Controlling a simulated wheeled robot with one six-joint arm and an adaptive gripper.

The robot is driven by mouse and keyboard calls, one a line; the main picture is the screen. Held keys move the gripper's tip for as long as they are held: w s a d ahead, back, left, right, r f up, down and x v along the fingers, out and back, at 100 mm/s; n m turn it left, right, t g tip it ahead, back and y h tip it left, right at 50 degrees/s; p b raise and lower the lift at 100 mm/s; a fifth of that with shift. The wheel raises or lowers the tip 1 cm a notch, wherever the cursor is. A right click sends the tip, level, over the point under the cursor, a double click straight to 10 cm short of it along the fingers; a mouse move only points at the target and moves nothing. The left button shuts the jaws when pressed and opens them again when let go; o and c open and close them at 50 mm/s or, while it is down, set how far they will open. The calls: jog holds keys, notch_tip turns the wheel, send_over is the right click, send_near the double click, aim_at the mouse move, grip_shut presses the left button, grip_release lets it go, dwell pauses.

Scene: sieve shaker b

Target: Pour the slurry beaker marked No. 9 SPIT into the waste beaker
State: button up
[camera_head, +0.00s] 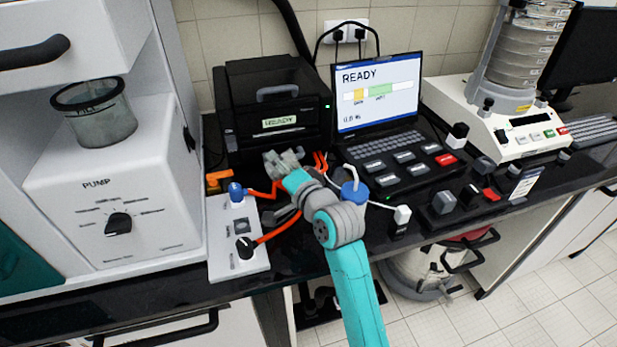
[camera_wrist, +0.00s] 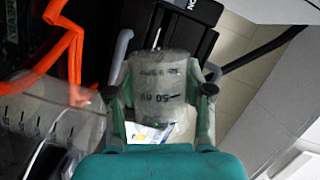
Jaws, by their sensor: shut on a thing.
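My gripper (camera_head: 283,162) is in front of the black printer in the head view. In the wrist view my gripper (camera_wrist: 163,92) is shut on a small clear beaker (camera_wrist: 160,75) with dark printed marks, one finger on each side. A white label with blue and yellow shows near its lower part. I cannot read No. 9 SPIT on it, and its contents are unclear. A larger clear beaker (camera_wrist: 35,115) with graduation lines is at the left of the wrist view, close beside my gripper. I cannot tell whether it is the waste beaker. My arm hides much of this area in the head view.
Orange tubing (camera_head: 275,232) runs from a white valve panel (camera_head: 238,262) close to my wrist. The pump unit (camera_head: 125,185) with a grey cup (camera_head: 95,112) stands left. The printer (camera_head: 270,92), laptop (camera_head: 378,92) and sieve shaker (camera_head: 512,118) stand behind and right. Small blocks crowd the bench front.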

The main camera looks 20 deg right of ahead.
jog(key=shift+r+m, duration=0.15)
jog(key=shift+m, duration=0.15)
jog(key=shift+d+r+m, duration=0.35)
jog(key=shift+d+m, duration=0.3)
jog(key=shift+m, duration=0.15)
dwell(0.8)
jog(key=shift+d+r+m+t+y, duration=0.2)
jog(key=shift+r+m+t+y, duration=0.15)
jog(key=shift+m+t, duration=0.25)
dwell(0.8)
jog(key=shift+d+f+m, duration=0.2)
jog(key=shift+f+m, duration=0.25)
jog(key=shift+m, duration=0.55)
dwell(0.4)
